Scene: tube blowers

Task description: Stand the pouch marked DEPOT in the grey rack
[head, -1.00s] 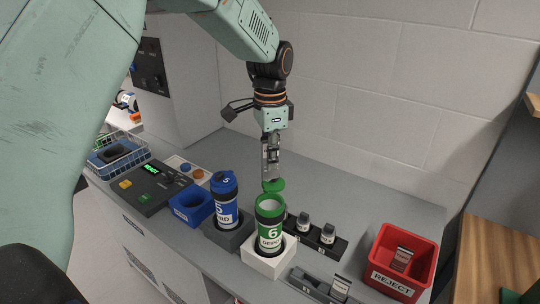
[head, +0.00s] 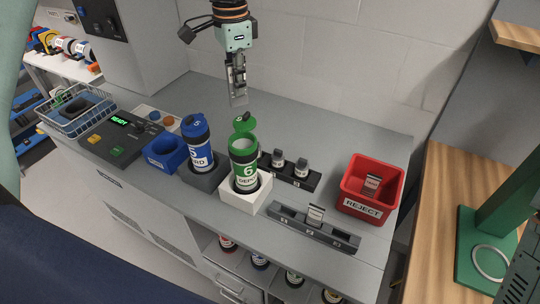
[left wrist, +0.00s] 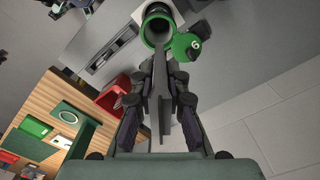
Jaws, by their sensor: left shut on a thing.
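My left gripper (head: 238,92) is shut on a thin, flat grey pouch (head: 239,101), which hangs above the open green tube (head: 244,165). In the left wrist view the pouch (left wrist: 165,108) shows edge-on between the fingers; its marking cannot be read. The tube is marked 6 and DEPOT, stands in a white block (head: 240,202), and has its green lid (head: 244,122) swung open. The long grey rack (head: 340,238) lies to the right of the tube. One pouch with a pale label (head: 316,214) stands in it. My right gripper is not in view.
A red REJECT bin (head: 395,190) holding a pouch stands at the right. A dark holder with small bottles (head: 310,181) is behind the rack. A capped blue tube (head: 198,145), blue box (head: 165,152) and control panel (head: 120,138) are to the left.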

